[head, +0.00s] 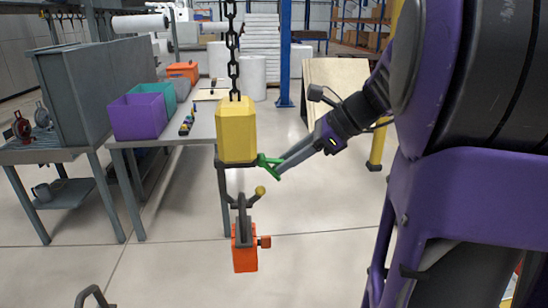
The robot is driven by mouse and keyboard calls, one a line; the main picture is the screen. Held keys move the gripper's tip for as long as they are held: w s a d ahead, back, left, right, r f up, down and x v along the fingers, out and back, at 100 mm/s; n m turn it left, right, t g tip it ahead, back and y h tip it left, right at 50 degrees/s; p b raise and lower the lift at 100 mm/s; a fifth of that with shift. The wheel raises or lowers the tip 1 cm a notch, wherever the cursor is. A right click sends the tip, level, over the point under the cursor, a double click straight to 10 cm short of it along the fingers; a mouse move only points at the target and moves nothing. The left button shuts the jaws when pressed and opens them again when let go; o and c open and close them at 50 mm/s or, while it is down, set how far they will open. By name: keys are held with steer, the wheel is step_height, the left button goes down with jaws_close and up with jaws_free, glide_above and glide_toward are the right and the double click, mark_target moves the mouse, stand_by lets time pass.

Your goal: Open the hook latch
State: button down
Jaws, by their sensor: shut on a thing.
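A yellow hook block (237,131) hangs on a dark chain (233,60) in the middle of the head view. A grey hook (224,190) hangs under the block, with an orange piece (244,249) hanging on it. A green latch lever (268,161) sticks out at the lower right of the block. My gripper (283,164) reaches in from the right, and its grey fingers are shut on the green lever. A small yellow knob (260,191) sits just below the fingertips. The exact contact at the fingertips is too small to see clearly.
A grey table (205,125) behind the block bears a purple bin (137,116) and a teal bin (158,97). A blue post (284,60) and a wooden ramp (340,90) stand behind. The floor below and right of the hook is clear.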

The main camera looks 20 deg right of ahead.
steer(key=shift+w+d+r+g+h, duration=0.1)
steer(key=shift+r+g+h, duration=0.2)
steer(key=shift+r+h, duration=1)
steer(key=shift+r, duration=0.15)
steer(key=shift+w+a+r+n+g+h, duration=0.1)
steer(key=shift+a+r+n+g+h, duration=0.15)
steer(key=shift+r+h, duration=0.3)
steer(key=shift+w+a+r+n+g+h, duration=0.15)
steer(key=shift+a+r+h, duration=0.1)
steer(key=shift+r+h, duration=0.3)
steer(key=shift+s, duration=0.1)
